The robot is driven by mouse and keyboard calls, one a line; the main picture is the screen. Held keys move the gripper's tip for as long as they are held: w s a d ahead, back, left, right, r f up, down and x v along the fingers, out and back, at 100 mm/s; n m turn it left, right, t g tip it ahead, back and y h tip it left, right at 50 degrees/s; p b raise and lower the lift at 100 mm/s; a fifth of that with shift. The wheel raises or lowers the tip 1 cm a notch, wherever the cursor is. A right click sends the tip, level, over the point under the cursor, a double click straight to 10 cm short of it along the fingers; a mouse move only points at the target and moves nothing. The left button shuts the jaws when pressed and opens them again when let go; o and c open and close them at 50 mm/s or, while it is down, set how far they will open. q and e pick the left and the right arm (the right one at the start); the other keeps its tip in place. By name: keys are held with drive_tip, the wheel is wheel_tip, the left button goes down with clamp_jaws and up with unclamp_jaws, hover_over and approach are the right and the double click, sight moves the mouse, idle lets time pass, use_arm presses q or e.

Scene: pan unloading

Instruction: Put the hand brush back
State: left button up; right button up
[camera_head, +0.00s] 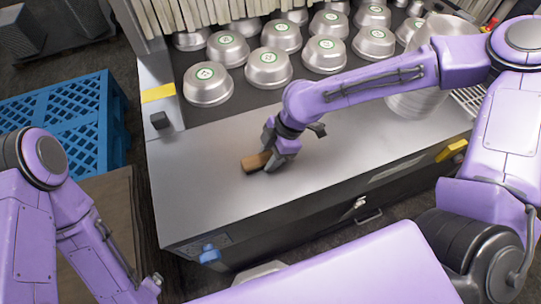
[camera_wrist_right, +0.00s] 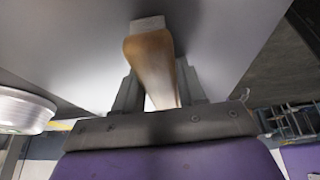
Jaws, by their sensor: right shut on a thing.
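The hand brush (camera_head: 253,162) has a brown wooden body and is at the bare metal worktop (camera_head: 205,200), left of the middle. My right gripper (camera_head: 273,158) reaches down from the right and is shut on it. In the right wrist view the brush (camera_wrist_right: 152,58) sticks out from between the two fingers (camera_wrist_right: 160,92), with a pale grey end at its tip. I cannot tell whether the brush rests on the worktop or is just above it. My left arm is at the lower left, but its gripper is not in view.
Several upturned metal pans (camera_head: 268,68) with green-ringed labels stand on the dark belt behind the worktop, under a strip curtain (camera_head: 190,14). A stack of pans (camera_head: 412,103) stands at the right. A blue crate (camera_head: 85,120) is at the left. The worktop's front left is clear.

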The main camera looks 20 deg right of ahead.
sight(270, 154)
drive_tip(key=o, duration=1)
drive_tip(key=shift+s+d+f, duration=0.1)
drive_tip(key=shift+s+f, duration=0.25)
drive_tip(key=shift+f, duration=0.3)
use_arm(q)
drive_tip(key=shift+w+f, duration=0.15)
drive_tip(key=shift+f, duration=0.1)
use_arm(e)
drive_tip(key=shift+f, duration=0.1)
drive_tip(key=r, duration=0.3)
drive_tip(key=w+d+r, duration=0.1)
drive_tip(key=shift+r, duration=0.25)
drive_tip(key=v, duration=0.8)
drive_tip(key=shift+s+p, duration=0.15)
drive_tip(key=shift+p, duration=0.2)
use_arm(q)
drive_tip(key=shift+r, duration=0.3)
use_arm(e)
drive_tip(key=shift+d+r, duration=0.15)
drive_tip(key=shift+r, duration=0.35)
